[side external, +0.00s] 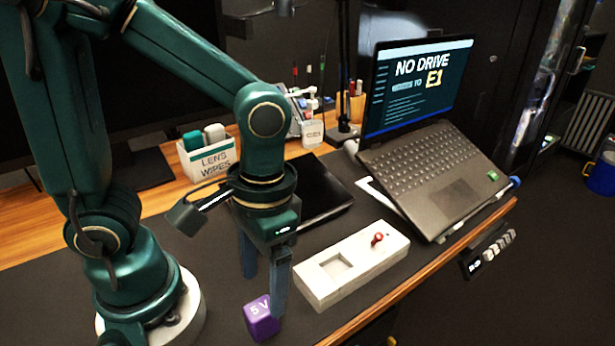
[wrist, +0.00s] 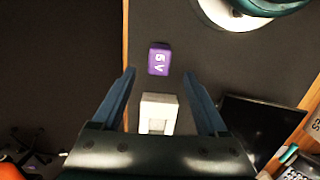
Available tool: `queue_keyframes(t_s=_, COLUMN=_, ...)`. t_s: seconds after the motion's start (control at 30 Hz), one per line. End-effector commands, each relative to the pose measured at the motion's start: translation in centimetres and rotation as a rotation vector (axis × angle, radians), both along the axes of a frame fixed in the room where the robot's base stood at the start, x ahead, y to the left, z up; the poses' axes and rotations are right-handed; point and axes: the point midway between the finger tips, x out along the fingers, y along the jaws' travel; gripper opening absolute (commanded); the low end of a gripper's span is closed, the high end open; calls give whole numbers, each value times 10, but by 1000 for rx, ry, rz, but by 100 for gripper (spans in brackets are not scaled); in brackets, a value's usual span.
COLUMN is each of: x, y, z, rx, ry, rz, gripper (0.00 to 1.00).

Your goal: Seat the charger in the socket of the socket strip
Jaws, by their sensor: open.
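The charger is a purple cube marked "5 V" (side external: 262,318), lying on the dark mat close to the front edge. It also shows in the wrist view (wrist: 159,59), beyond the fingertips. The socket strip (side external: 367,271) is a white block with a square recess (side external: 338,265) and a small red knob on top. In the wrist view part of the strip (wrist: 158,101) shows between the fingers. My gripper (side external: 262,295) is open and empty, pointing down. In the side view one finger overlaps the charger's edge; I cannot tell whether they touch. The wrist view shows them apart.
A laptop (side external: 425,165) stands behind and right of the strip. A black tablet-like slab (side external: 318,195) lies behind it. A lens wipes box (side external: 208,158) stands at the back left. The wooden table edge (side external: 420,277) runs along the front.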

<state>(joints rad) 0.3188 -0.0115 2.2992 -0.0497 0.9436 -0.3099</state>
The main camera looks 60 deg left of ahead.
Motion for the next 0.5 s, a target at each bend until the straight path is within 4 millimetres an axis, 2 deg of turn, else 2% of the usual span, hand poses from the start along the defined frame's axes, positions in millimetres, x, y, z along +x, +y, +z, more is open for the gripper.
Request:
queue_keyframes(t_s=0.17, x=-6, y=-2, z=-11, rx=10, ry=31, rz=-24, gripper=76)
queue_keyframes(t_s=0.5, x=-10, y=-2, z=-46, rx=9, ry=29, rz=-22, gripper=76)
